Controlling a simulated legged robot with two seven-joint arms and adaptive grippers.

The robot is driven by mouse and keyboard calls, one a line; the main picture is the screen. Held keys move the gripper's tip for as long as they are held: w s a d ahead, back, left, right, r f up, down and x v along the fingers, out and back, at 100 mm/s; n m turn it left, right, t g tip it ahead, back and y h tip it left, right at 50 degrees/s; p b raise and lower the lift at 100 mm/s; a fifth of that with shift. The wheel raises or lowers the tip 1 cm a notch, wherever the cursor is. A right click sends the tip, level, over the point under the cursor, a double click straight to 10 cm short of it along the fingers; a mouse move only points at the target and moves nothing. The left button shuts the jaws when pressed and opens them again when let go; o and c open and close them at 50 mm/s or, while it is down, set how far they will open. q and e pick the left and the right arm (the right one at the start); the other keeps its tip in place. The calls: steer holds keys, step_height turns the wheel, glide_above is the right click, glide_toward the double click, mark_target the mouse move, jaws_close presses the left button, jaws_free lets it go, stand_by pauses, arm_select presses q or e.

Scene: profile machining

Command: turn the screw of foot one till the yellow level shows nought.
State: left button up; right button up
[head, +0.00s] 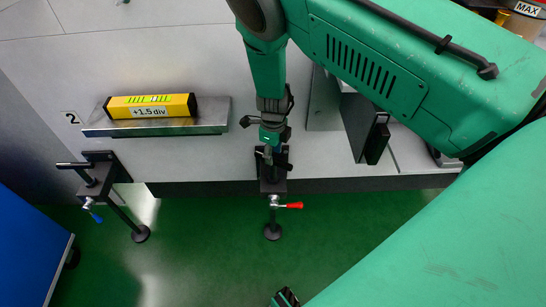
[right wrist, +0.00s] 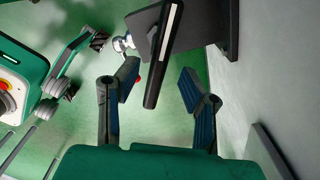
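The yellow level (head: 150,106) lies on a metal ledge (head: 212,115) at the left in the head view; its display reads +1.5 div. The foot under my right gripper (head: 272,155), with a red-handled clamp lever (head: 290,206), appears to be foot one; its number is not visible. The gripper hides most of its screw top. In the right wrist view, the fingers of my right gripper (right wrist: 160,85) are spread, with a dark bar (right wrist: 165,50) between them and gaps at both sides. A dark, finger-like part at the left there may be my left gripper (right wrist: 97,41); its state is unclear.
Foot two (head: 97,180), with a blue lever and a crossbar, stands left, below the number 2. A dark bracket (head: 368,130) sticks out right of my gripper. A blue cabinet (head: 30,255) is at lower left. Green floor between the feet is free.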

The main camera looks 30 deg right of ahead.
step_height(320, 180, up, 10)
steer(key=shift+f, duration=0.15)
stand_by(0.5)
steer(key=s+d+f+n+h, duration=0.1)
steer(key=s+d+f+n, duration=0.1)
steer(key=s+f+n, duration=0.4)
steer(key=s+d+f+n+h, duration=0.2)
steer(key=s+f+n, duration=0.1)
steer(key=s+n, duration=0.65)
steer(key=s+a+n+y, duration=0.1)
steer(key=s+a+n, duration=0.3)
steer(key=s+n, duration=0.3)
steer(key=s+a+n+y, duration=0.2)
steer(key=s+a+n, duration=0.1)
steer(key=s+n, duration=0.5)
steer(key=shift+a+f+t, duration=0.2)
steer(key=shift+a+t, duration=0.1)
steer(key=shift+a, duration=0.1)
steer(key=shift+w+n, duration=0.15)
steer(key=shift+n, duration=0.1)
